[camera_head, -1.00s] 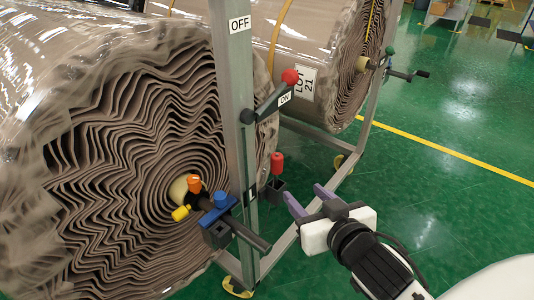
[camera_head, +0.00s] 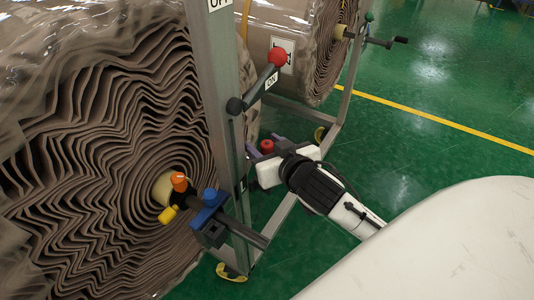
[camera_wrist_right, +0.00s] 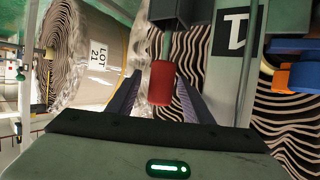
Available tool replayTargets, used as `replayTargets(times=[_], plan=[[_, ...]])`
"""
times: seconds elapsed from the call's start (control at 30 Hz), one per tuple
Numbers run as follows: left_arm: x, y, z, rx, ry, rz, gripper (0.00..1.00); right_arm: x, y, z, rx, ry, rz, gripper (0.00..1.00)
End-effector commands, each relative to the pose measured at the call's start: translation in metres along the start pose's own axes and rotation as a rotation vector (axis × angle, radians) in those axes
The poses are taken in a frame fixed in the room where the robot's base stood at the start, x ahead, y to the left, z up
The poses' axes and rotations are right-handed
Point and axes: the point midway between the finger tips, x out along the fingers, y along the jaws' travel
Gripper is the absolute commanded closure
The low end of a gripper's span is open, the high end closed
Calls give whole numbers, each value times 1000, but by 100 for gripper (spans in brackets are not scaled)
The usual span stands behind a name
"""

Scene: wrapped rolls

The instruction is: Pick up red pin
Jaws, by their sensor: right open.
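The red pin (camera_head: 267,146) is a short red cylinder beside the grey upright post, partly hidden by my right gripper in the head view. In the right wrist view the red pin (camera_wrist_right: 161,83) sits between the two purple fingers, joined by a thin stem to a dark square holder (camera_wrist_right: 171,12). My right gripper (camera_head: 263,145) is open around the pin. In the wrist view, gaps show between the pin and the fingers of the gripper (camera_wrist_right: 159,84), mostly on the left. My left gripper is not in view.
The grey post (camera_head: 222,100) stands close to the left of the gripper. A red-knobbed lever (camera_head: 266,82) juts out above it. A blue clamp and bar (camera_head: 212,212) lie below left. Large wrapped rolls (camera_head: 90,130) fill the left. Green floor on the right is open.

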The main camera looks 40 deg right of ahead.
Motion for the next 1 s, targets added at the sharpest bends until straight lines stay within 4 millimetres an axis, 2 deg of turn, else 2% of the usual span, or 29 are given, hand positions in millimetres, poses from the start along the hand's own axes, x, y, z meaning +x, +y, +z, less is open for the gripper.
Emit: replayTargets(times=[0.13, 0.4, 0.67, 0.7, 1.0], plan=[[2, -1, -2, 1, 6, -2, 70, 17, 0, 1, 0, -1, -1, 54], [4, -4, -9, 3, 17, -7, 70, 20, 0, 1, 1, -2, -2, 54], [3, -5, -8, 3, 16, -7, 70, 20, 0, 1, 1, -1, -1, 97], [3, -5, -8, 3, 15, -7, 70, 20, 0, 1, 1, 0, -2, 100], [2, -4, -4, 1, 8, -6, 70, 18, 0, -2, 2, 1, -2, 100]])
